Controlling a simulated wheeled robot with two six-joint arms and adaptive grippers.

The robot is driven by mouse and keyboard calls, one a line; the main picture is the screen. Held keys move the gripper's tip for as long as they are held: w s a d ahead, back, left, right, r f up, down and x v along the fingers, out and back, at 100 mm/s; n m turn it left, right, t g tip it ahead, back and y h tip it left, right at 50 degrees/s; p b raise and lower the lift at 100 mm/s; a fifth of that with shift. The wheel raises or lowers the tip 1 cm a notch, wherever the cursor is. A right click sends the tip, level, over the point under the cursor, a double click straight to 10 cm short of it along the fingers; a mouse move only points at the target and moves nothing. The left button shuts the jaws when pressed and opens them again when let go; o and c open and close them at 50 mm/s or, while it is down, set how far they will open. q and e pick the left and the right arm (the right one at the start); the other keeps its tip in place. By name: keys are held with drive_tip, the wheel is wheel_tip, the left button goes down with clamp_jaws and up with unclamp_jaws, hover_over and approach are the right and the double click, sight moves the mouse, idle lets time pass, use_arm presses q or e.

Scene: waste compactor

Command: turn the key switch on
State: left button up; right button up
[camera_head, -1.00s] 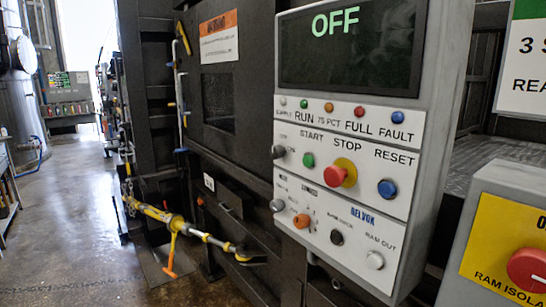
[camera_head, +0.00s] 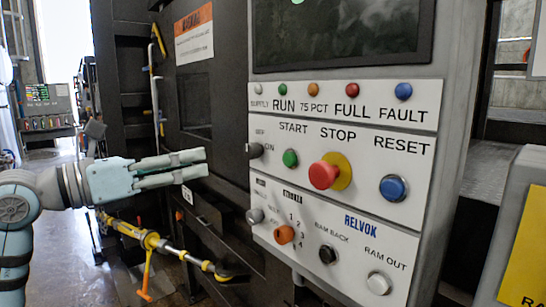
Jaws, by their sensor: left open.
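A grey control panel (camera_head: 390,215) fills the right half of the head view. My right gripper is not in view.
Close to the knob are a green START button (camera_head: 290,158), a red STOP button (camera_head: 323,175), a blue RESET button (camera_head: 393,188) and a grey selector (camera_head: 255,215). The dark display (camera_head: 345,40) is mostly blank, its top cut off. A yellow bar (camera_head: 140,235) lies below my arm.

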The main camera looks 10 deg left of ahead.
sight(247, 152)
use_arm(q)
drive_tip(key=p+x, duration=0.1)
drive_tip(key=x, duration=0.3)
drive_tip(key=p+x, duration=0.1)
drive_tip(key=x, duration=0.3)
drive_tip(key=p+x, duration=0.1)
drive_tip(key=x, duration=0.4)
drive_tip(key=shift+a+f, duration=0.1)
drive_tip(key=shift+f, duration=0.2)
drive_tip(key=shift+s+a, duration=0.1)
drive_tip(key=shift+a, duration=0.05)
drive_tip(key=shift+c, duration=0.3)
